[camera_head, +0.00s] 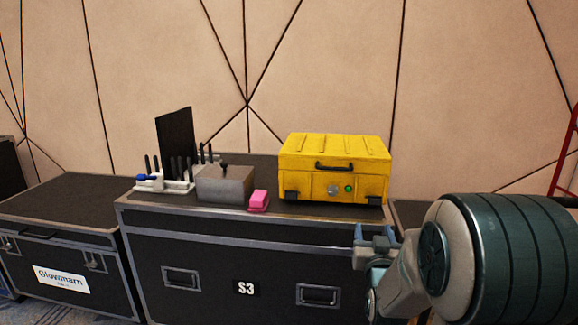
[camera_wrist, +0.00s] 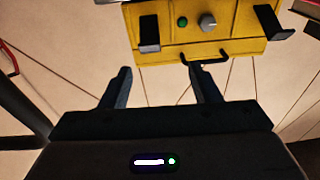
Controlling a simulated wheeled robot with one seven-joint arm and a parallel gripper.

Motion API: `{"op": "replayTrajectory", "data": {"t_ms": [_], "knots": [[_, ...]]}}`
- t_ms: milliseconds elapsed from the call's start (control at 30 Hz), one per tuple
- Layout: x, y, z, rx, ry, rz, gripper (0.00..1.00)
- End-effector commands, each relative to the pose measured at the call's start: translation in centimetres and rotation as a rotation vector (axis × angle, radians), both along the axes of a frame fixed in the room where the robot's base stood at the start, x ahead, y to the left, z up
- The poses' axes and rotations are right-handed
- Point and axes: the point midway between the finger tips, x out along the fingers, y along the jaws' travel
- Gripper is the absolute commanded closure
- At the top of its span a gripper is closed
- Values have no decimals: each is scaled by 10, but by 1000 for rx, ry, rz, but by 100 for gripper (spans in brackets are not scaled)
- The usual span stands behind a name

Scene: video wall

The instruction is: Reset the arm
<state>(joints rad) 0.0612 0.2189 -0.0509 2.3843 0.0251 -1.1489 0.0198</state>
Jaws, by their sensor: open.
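My arm comes in from the right of the head view. My gripper (camera_head: 376,240) is in front of the case's front edge, below and to the right of the yellow box. In the wrist view my gripper (camera_wrist: 165,88) has its two fingers apart, with nothing between them. The yellow box (camera_head: 334,155) sits closed on the black case, with a black handle, a grey knob and a green button on its front. It also shows upside down in the wrist view (camera_wrist: 180,40), beyond the fingertips and apart from them.
The black case (camera_head: 215,262) marked S3 also holds a grey box (camera_head: 225,184), a pink block (camera_head: 259,200), a white rack (camera_head: 165,185) and a dark upright panel (camera_head: 174,135). Another black case (camera_head: 60,215) stands at left. A red frame (camera_head: 566,150) is at far right.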

Motion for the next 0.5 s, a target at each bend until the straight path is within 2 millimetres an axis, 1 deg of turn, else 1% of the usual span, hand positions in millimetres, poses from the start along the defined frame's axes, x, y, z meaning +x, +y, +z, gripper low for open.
{"op": "replayTrajectory", "data": {"t_ms": [33,167,267,367,500], "knots": [[-3,4,29,9,52,7,44],[-15,13,53,32,211,24,44],[-28,20,71,48,332,37,44],[-46,26,90,61,455,49,44],[-77,36,115,76,625,66,44]]}}
